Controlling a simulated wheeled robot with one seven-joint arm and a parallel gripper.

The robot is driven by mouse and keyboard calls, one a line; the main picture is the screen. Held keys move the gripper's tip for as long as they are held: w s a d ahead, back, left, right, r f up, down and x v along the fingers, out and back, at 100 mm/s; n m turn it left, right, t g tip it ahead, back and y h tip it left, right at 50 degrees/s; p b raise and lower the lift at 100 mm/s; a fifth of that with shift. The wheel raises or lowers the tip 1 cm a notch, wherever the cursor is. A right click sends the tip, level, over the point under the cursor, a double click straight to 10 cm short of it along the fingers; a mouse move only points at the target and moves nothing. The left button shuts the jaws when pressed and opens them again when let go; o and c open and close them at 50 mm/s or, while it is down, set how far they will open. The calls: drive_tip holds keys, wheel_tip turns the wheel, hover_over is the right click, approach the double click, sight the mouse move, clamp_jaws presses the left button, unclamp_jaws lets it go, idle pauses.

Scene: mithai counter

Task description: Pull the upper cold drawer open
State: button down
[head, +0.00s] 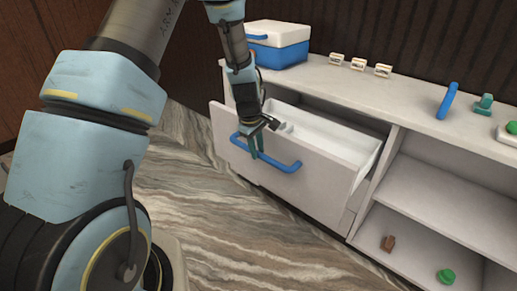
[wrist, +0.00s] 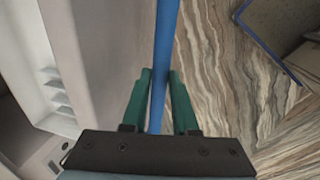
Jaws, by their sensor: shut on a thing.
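The upper cold drawer (head: 310,167) stands pulled out of the white counter, with part of its pale inside showing. Its blue bar handle (head: 285,166) runs across the front panel. My gripper (head: 255,147) is at the left part of the handle, with its green fingers over the bar. In the wrist view the handle (wrist: 166,40) runs between the two green fingers of my gripper (wrist: 160,80), which are shut on it. The drawer's inside (wrist: 85,60) shows at the left of the wrist view. My gripper hides a small part of the drawer front.
A blue and white cool box (head: 278,45) stands on the counter top (head: 410,95), with several small cream holders (head: 358,64) beside it. Open shelves at right hold a brown block (head: 388,243) and a green piece (head: 446,276). The marbled floor (head: 215,225) before the drawer is clear.

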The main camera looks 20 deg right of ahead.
drive_tip(key=c, duration=0.7)
unclamp_jaws()
drive_tip(key=shift+r, duration=0.1)
drive_tip(key=r, duration=0.3)
drive_tip(key=a+r, duration=0.1)
drive_tip(key=r, duration=0.3)
drive_tip(key=s+r+b, duration=0.1)
drive_tip(key=r, duration=0.2)
drive_tip(key=shift+a+r, duration=0.2)
drive_tip(key=shift+a, duration=0.2)
drive_tip(key=s+a+r+m, duration=0.2)
drive_tip(key=s+a, duration=0.1)
drive_tip(key=a, duration=0.6)
drive_tip(key=s+a+r+m+y+p, duration=0.1)
drive_tip(key=s+a+r+m, duration=0.1)
drive_tip(key=a, duration=0.7)
drive_tip(key=s+a+r+m+p, duration=0.1)
drive_tip(key=s+a+r+m, duration=0.1)
drive_tip(key=s+a, duration=0.3)
drive_tip(key=shift+s+a+r+m+t+y, duration=0.15)
drive_tip(key=shift+a+r+m+y, duration=0.1)
drive_tip(key=shift+a, duration=0.9)
drive_tip(key=shift+w+a+r+m+t+y, duration=0.15)
drive_tip(key=shift+a+m, duration=0.1)
drive_tip(key=shift+a, duration=0.85)
